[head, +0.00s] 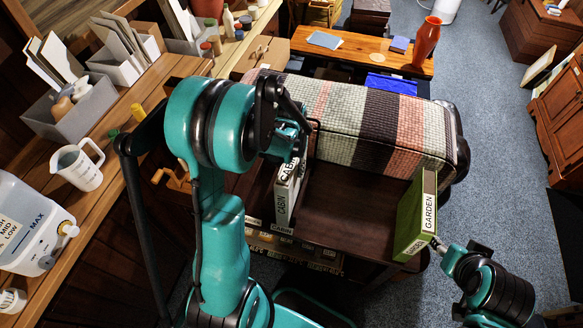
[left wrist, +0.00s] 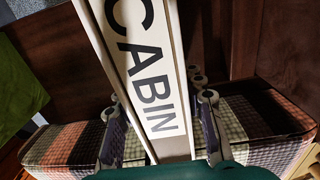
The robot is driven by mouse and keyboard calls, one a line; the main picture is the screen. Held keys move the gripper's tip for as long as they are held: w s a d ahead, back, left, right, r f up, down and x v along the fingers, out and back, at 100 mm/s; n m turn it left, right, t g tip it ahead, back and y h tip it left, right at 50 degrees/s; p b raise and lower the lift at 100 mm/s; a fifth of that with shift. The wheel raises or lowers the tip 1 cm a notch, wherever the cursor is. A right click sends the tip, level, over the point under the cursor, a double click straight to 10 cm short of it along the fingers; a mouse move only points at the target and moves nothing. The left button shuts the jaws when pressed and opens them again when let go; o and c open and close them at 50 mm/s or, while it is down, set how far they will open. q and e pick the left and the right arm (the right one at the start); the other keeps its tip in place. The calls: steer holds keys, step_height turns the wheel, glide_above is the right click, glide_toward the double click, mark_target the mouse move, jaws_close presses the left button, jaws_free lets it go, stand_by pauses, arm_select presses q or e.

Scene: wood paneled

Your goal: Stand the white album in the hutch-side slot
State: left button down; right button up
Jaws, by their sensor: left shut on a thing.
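The white album (head: 285,198) has a spine reading CABIN and stands roughly upright at the left part of a dark brown surface (head: 345,205). My left gripper (head: 292,165) is shut on its upper part. In the left wrist view, the album (left wrist: 148,65) runs between the two fingers of my left gripper (left wrist: 162,125). A green album (head: 412,215) marked GARDEN stands at the right end of the same surface. My right gripper (head: 440,243) is at its lower right edge; whether its fingers grip it cannot be told. The slot is not clearly visible behind my left arm and the album.
A striped cushioned bench (head: 370,125) lies behind the dark surface. The dark surface between the two albums is clear.

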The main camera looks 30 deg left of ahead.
arm_select(q)
steer(key=shift+s+d+f, duration=0.15)
steer(key=shift+s+f, duration=0.1)
steer(key=shift+s, duration=0.05)
steer(key=c, duration=0.9)
jaws_free()
steer(key=shift+o, duration=0.2)
steer(key=o, duration=0.3)
steer(key=shift+r, duration=0.1)
step_height(320, 180, up, 12)
